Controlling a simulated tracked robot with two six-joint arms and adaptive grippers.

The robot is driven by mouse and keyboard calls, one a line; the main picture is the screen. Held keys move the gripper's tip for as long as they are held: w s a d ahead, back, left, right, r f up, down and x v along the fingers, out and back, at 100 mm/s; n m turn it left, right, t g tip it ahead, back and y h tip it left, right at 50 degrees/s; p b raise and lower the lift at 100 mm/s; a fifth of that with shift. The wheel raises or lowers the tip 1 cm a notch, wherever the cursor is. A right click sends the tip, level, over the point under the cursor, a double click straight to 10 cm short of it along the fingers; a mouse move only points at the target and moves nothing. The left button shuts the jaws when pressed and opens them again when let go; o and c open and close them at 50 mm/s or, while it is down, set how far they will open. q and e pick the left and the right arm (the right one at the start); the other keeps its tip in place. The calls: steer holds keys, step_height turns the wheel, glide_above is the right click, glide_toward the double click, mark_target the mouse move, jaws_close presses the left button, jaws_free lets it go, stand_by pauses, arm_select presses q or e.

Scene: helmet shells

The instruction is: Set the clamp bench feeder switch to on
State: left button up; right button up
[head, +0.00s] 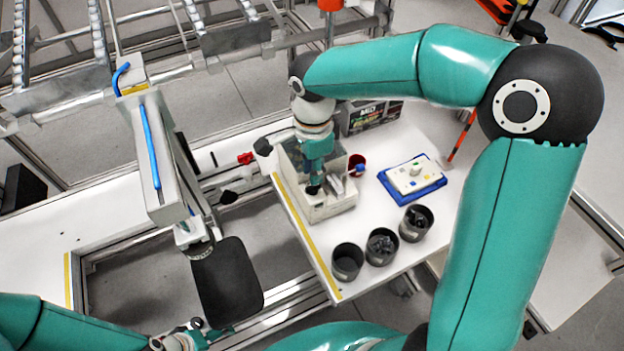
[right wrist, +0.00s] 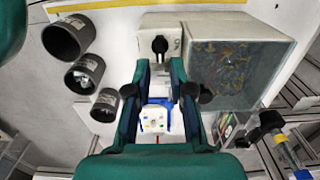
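The feeder (head: 327,208) is a pale box with a clear hopper, standing on the white bench top. In the right wrist view its pale front (right wrist: 195,22) and the hopper (right wrist: 235,62) with dark mixed parts show. A black switch (right wrist: 160,45) sits on the pale front; I cannot read which position it is in. My right gripper (head: 314,188) points down at the feeder. In the right wrist view the gripper (right wrist: 160,72) has its fingers apart and empty, with the switch just beyond and between the tips. My left gripper (head: 185,341) shows only partly at the bottom edge.
Three dark cups (head: 382,246) stand at the bench's front, some holding dark parts. A blue tray (head: 428,191) with a white block (head: 412,175) and a red cup (head: 357,163) are right of the feeder. A grey clamp arm with a black pad (head: 228,284) stands left.

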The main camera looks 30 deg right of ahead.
mark_target(313, 189)
steer(key=shift+f, duration=2.35)
jaws_close()
